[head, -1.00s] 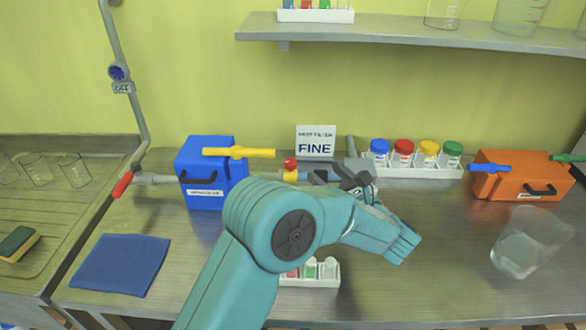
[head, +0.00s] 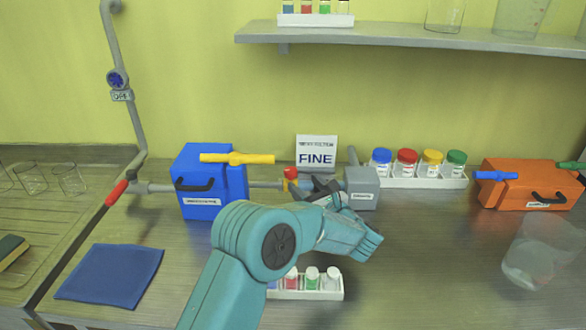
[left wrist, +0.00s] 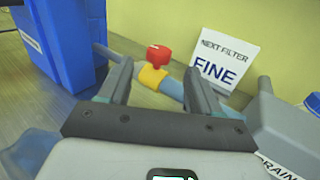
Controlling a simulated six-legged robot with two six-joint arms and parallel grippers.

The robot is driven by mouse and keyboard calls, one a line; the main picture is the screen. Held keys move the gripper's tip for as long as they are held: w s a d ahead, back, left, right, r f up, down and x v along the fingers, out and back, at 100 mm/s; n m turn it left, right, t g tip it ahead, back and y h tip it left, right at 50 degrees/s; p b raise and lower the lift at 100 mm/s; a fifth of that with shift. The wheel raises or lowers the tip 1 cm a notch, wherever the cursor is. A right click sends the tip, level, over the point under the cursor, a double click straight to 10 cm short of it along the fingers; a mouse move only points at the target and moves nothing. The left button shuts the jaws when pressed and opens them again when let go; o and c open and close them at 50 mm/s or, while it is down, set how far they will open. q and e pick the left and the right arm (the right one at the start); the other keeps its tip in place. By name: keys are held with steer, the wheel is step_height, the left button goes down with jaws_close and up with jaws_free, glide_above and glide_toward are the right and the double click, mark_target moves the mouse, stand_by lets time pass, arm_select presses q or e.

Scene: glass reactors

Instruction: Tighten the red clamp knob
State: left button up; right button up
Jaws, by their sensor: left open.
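The red clamp knob (head: 291,173) sits on top of a yellow clamp band around the pipe between the blue box and the grey block. In the left wrist view the red knob (left wrist: 158,54) stands above the yellow band (left wrist: 152,77), upright and uncovered. My left gripper (head: 312,185) is at the pipe, just right of the knob in the head view. In the left wrist view its two fingers (left wrist: 160,92) are open, one on each side of the knob and band in the picture, with the knob beyond them. I cannot tell whether they touch the pipe. My right gripper is not in view.
The blue box (head: 208,182) with a yellow handle stands left, the grey block (head: 362,188) right. A sign (head: 316,155) reading FINE stands behind. A rack with several capped jars (head: 419,183) is at the back, and a small vial rack (head: 312,295) in front.

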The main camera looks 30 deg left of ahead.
mark_target(294, 174)
arm_select(q)
steer(key=p+x, duration=0.1)
steer(key=x, duration=0.6)
steer(key=c, duration=1)
steer(key=shift+c, duration=0.2)
